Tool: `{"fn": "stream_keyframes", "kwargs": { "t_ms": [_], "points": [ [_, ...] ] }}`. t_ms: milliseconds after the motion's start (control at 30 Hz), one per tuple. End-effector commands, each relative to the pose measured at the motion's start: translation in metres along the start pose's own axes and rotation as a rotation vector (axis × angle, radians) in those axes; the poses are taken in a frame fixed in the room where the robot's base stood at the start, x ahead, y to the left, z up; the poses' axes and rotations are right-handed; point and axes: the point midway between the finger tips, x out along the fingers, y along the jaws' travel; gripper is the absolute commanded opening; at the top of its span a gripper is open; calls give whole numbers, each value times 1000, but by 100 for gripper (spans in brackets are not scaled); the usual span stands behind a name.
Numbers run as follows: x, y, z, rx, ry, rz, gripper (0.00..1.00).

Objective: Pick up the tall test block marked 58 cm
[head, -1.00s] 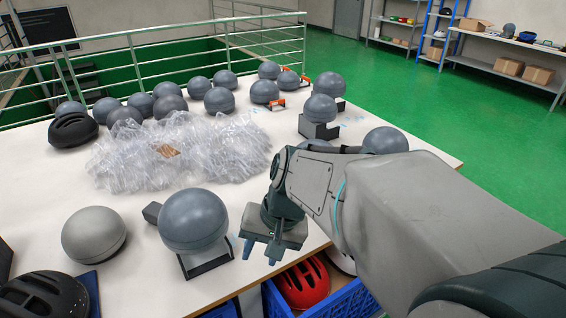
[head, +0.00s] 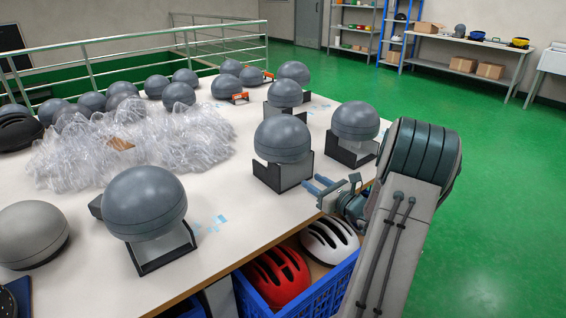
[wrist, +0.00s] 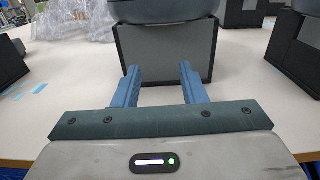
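Several grey domed test blocks stand on the white table, and no 58 cm mark is readable on any of them. The nearest to my gripper is a dome (head: 282,138) on a dark stand (head: 297,173). My gripper (head: 318,183) is level at the table's front edge, its blue fingers open, empty and pointing at that stand. In the wrist view a block's underside (wrist: 165,12) and its stand (wrist: 182,52) are straight ahead, centred beyond the parted fingers (wrist: 158,75). I cannot tell whether the fingers touch the stand. The dome's top is cut off there.
Another domed block (head: 355,121) stands close to the right, and one (head: 145,203) to the left. Clear plastic wrap (head: 130,150) lies behind. Below the table edge, a blue crate (head: 325,292) holds a red helmet (head: 274,277) and a white helmet (head: 329,240).

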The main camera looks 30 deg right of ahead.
Motion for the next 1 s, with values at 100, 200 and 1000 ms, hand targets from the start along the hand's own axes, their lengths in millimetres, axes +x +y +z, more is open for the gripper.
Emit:
{"fn": "stream_keyframes", "kwargs": {
  "t_ms": [100,200,1000],
  "points": [
    [12,-6,-2,12,-9,-16,38],
    [32,-5,-1,11,-9,-13,38],
    [133,-11,0,9,-6,-14,38]
  ]
}}
